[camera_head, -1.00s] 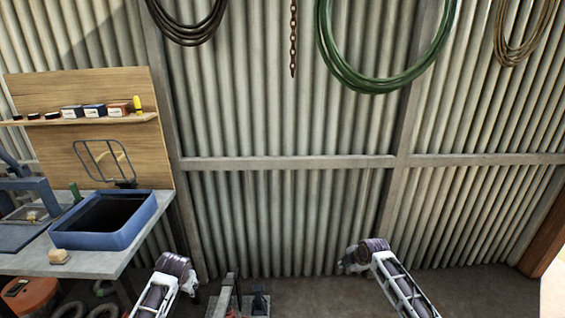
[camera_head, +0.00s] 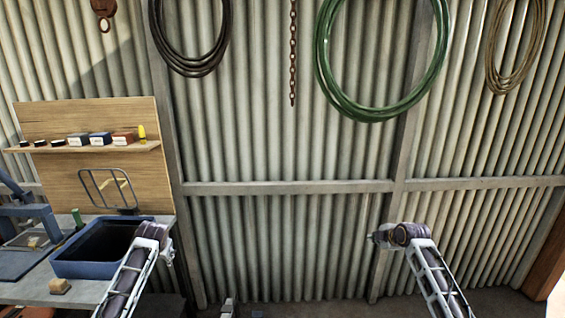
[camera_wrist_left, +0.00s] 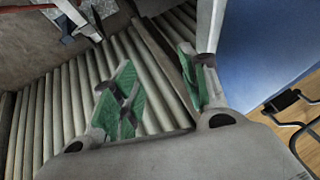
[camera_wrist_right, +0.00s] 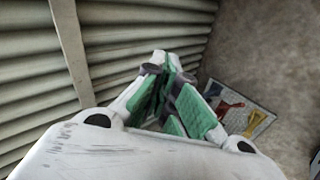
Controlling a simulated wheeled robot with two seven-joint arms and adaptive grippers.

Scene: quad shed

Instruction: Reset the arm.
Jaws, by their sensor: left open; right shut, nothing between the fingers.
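My left gripper (camera_wrist_left: 160,92) shows in the left wrist view with its green-padded fingers apart and nothing between them. In the head view the end of my left arm is in front of the right edge of a blue tub (camera_head: 85,270), whose blue side also fills the right of the left wrist view (camera_wrist_left: 265,45). My right gripper (camera_wrist_right: 165,75) shows in the right wrist view with its green-padded fingers together and empty. In the head view it is a small shape (camera_head: 374,237) in front of the corrugated wall, pointing left.
The tub stands on a workbench (camera_head: 30,290) at the left, with a small tan block (camera_head: 55,286) at its front. A wooden backboard (camera_head: 120,110) carries a shelf of small boxes. A green hose (camera_head: 322,75) and a chain (camera_head: 292,60) hang high on the wall. Air between my arms is clear.

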